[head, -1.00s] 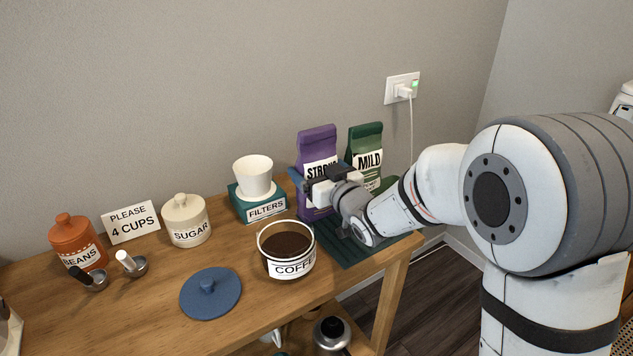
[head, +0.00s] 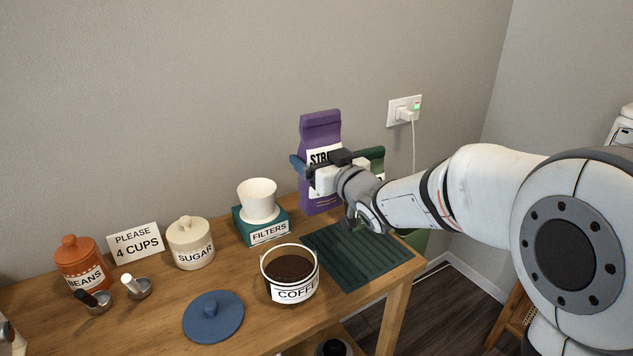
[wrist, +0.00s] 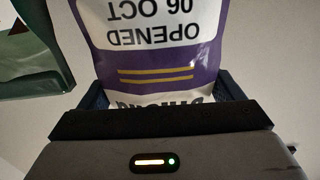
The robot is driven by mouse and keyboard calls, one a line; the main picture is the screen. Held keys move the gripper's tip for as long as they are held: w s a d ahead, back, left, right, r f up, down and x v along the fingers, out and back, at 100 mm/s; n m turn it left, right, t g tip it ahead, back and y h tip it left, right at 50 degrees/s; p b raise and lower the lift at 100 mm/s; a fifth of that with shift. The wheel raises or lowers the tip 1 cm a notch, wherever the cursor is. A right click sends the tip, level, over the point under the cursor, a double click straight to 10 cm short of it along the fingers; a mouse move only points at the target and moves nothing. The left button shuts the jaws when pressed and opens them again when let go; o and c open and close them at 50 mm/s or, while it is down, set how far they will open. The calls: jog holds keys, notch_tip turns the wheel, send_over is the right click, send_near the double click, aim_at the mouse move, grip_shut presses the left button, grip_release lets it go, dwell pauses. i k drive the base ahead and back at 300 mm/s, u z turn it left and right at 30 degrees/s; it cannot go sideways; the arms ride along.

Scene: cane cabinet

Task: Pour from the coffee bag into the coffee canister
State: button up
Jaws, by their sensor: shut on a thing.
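A green bag (head: 375,154) stands behind my gripper, mostly hidden. The filters box (head: 269,233) with a white cup (head: 258,200), sugar jar (head: 190,246), beans jar (head: 80,266), sign (head: 136,243) and two scoops stand leftward. The mat (head: 358,256) is clear.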

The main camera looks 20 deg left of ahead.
aim_at(289, 266)
jog(key=k, duration=1)
